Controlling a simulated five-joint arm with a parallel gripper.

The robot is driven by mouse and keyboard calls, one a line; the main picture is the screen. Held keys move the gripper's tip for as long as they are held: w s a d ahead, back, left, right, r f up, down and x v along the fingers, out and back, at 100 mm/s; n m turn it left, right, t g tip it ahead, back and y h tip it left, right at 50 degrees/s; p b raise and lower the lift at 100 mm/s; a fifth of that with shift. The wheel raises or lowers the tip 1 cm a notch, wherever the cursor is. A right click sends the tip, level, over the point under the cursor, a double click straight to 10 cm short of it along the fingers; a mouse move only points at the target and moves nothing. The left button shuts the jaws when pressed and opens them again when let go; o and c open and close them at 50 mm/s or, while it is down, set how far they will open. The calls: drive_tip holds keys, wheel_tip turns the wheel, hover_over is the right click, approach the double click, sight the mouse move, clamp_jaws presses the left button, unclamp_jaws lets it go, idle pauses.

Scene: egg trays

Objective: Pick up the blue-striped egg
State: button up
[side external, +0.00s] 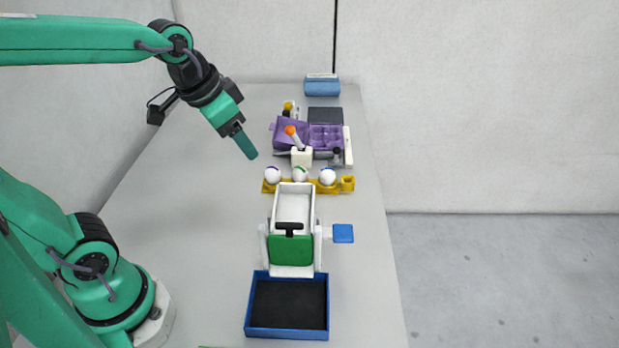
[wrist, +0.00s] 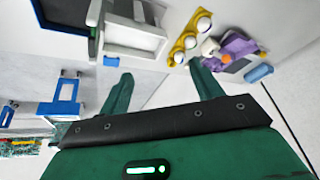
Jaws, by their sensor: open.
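Three white eggs with coloured markings stand in a row on a yellow holder (side external: 270,188). The right egg (side external: 327,176) has a blue stripe and appears to be the blue-striped egg. The middle egg (side external: 300,174) has a green mark, and the left egg (side external: 272,175) has a dark bluish or purple mark. In the wrist view the yellow holder (wrist: 172,66) and eggs are at the upper middle, their colours hard to tell. My gripper (side external: 249,152) is above the table, up and left of the eggs and apart from them. In the wrist view its fingers (wrist: 162,76) are spread, with nothing between them.
A purple egg carton (side external: 324,137) and a white stand with an orange ball (side external: 291,130) are behind the eggs. A white bin with a green front (side external: 290,249) and a blue tray (side external: 287,334) are in front.

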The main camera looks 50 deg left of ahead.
drive_tip(key=w+a+f+m+g, duration=0.1)
drive_tip(key=w+f+m, duration=0.25)
drive_tip(key=w, duration=0.85)
drive_tip(key=m+g, duration=0.1)
drive_tip(key=m, duration=0.2)
hover_over(328, 169)
drive_tip(key=s, duration=0.2)
wheel_tip(328, 169, down, 12)
drive_tip(key=shift+w+d+f, duration=0.1)
drive_tip(key=shift+d+f, duration=0.05)
drive_tip(key=shift+x, duration=1.3)
drive_tip(key=shift+x, duration=2.55)
drive_tip(key=c, duration=0.8)
